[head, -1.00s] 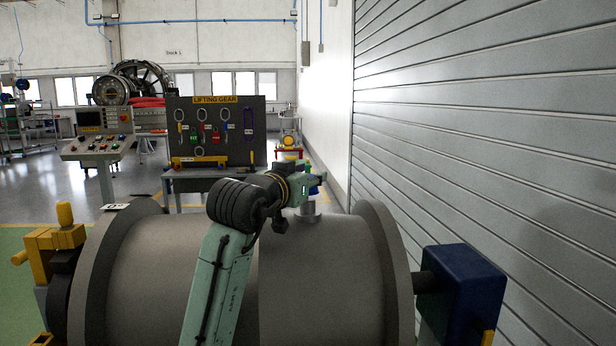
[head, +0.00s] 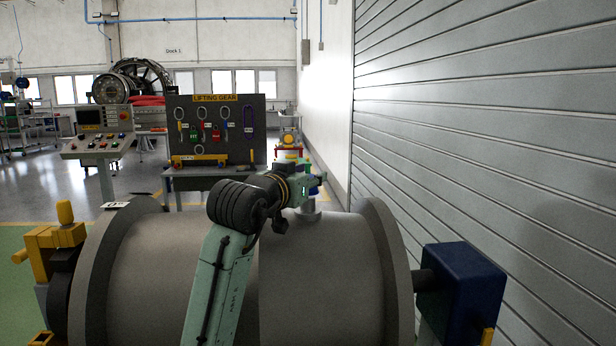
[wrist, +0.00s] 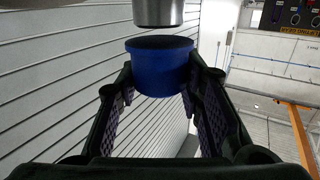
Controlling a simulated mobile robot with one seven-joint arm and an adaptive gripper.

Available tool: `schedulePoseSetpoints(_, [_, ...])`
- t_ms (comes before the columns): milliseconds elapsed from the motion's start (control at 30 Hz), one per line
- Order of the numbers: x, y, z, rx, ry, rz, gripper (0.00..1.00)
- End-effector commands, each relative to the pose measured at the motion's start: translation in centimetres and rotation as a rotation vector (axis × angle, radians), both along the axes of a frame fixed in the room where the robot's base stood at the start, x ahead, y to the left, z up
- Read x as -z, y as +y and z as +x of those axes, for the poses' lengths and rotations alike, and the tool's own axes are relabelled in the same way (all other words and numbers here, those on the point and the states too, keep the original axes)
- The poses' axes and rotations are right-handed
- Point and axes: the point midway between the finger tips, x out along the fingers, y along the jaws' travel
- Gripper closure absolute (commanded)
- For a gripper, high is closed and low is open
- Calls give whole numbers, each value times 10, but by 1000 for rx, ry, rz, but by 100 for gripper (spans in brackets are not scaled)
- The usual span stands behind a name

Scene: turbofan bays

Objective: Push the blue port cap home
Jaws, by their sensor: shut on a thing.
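The blue port cap (wrist: 160,68) is held between the two fingers of my gripper (wrist: 158,82) in the wrist view. The fingers are shut on its sides. The bare metal port (wrist: 158,12) lines up with the cap's dark end face, and a small gap shows between them. In the head view the port (head: 310,215) stands on top of the large grey cylinder casing (head: 320,265). My gripper (head: 314,186) is just above it there, with a little of the blue cap showing; the arm and gripper hide part of it.
A dark blue block (head: 462,295) sits at the casing's right end and a yellow fitting (head: 50,240) at its left. Behind stand a lifting gear board (head: 215,130) and a control console (head: 98,140). A ribbed shutter wall (head: 480,130) runs along the right.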

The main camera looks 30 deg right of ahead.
Motion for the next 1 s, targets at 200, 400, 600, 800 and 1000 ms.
schedulePoseSetpoints(200, [6, 0, 0, 0, -1, -1, 88])
schedulePoseSetpoints(400, [11, 0, 0, 0, -1, -1, 88])
schedulePoseSetpoints(600, [17, 0, 0, 0, 0, 0, 88])
schedulePoseSetpoints(800, [22, 0, 0, 0, 1, -1, 88])
schedulePoseSetpoints(1000, [24, 0, 0, 0, 1, 0, 62])
